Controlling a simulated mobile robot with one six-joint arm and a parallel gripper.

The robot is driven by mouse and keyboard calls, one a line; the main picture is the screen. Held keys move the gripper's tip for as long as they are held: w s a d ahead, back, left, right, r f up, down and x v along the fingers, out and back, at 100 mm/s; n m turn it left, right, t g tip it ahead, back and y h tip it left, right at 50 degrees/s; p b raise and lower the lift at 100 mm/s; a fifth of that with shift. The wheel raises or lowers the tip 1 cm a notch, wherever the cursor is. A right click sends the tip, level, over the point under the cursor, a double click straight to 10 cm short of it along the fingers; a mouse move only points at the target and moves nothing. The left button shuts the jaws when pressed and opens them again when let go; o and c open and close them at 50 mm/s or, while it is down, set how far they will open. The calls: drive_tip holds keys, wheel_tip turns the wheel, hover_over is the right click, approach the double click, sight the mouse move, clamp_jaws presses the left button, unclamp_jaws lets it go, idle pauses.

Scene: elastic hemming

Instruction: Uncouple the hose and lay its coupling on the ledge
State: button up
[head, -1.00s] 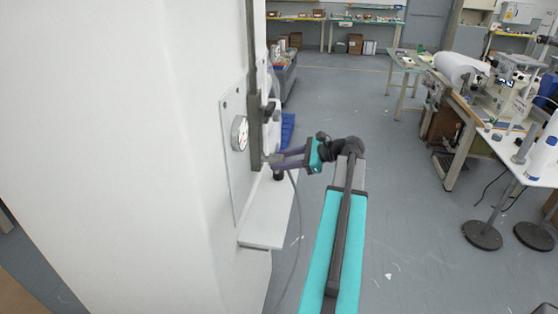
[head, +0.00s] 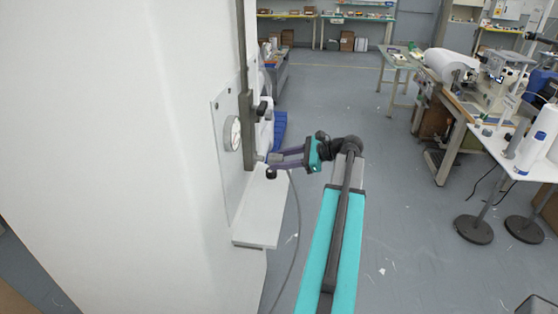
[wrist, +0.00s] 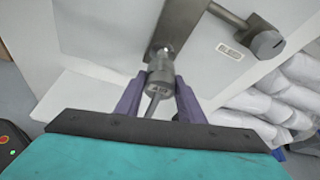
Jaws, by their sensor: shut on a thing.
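The hose's grey metal coupling (wrist: 160,76) sits between my gripper's purple fingers in the wrist view, and my gripper (wrist: 160,88) is shut on it. The coupling's far end meets a fitting (wrist: 162,50) on the grey bar; I cannot tell whether it is still locked there. In the head view my gripper (head: 271,164) reaches left to the wall panel, and its fingers hide most of the coupling. The grey hose (head: 298,225) hangs down behind the fingers toward the floor. The white ledge (head: 258,220) juts from the wall below my gripper, with bare surface at its near end.
A round gauge (head: 232,133) is on the wall panel, left of my gripper. A lever handle (wrist: 262,40) stands out beside the fitting. White bundles (wrist: 270,100) lie to the right in the wrist view. The floor (head: 345,110) beyond my arm is open.

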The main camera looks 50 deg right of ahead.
drive_tip(key=shift+s, duration=0.1)
drive_tip(key=shift+s+d+p, duration=0.4)
drive_tip(key=shift+s+d, duration=0.15)
drive_tip(key=shift+s, duration=0.25)
drive_tip(key=shift+s+d+p, duration=0.35)
drive_tip(key=shift+s+d, duration=0.15)
drive_tip(key=shift+s, duration=0.3)
drive_tip(key=shift+a, duration=0.15)
